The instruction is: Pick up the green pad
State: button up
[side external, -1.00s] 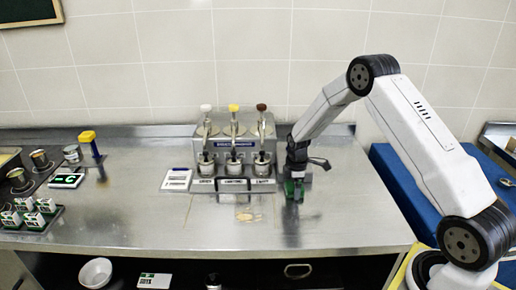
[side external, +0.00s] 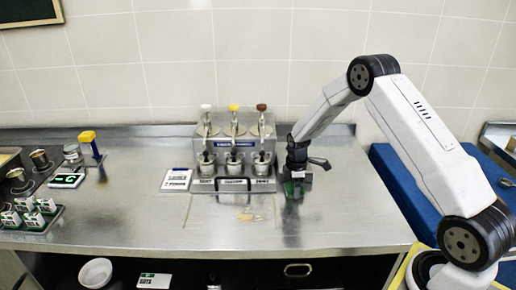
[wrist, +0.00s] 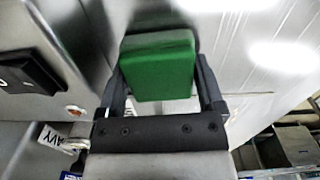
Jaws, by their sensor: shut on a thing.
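The green pad (wrist: 158,65) is a thick block with rounded edges, between the two dark fingers of my gripper (wrist: 159,88) in the wrist view. The fingers are shut on its left and right sides. In the side external view my gripper (side external: 294,189) points down, low over the steel counter to the right of the dispenser. Only a little green shows there between the fingers. I cannot tell whether the pad still touches the counter.
A dispenser (side external: 235,150) with several pumps stands close to the left of my gripper. A white label card (side external: 177,180) lies left of it. Containers and small boxes (side external: 30,211) are at the far left. The counter's front middle (side external: 330,225) is clear apart from a pale stain.

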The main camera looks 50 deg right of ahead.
jog(key=shift+r, duration=0.15)
jog(key=shift+r, duration=0.5)
jog(key=s+a+r, duration=0.4)
jog(key=s+r, duration=0.7)
jog(key=s, duration=0.2)
jog(key=shift+s+r, duration=0.25)
jog(key=shift+r, duration=0.1)
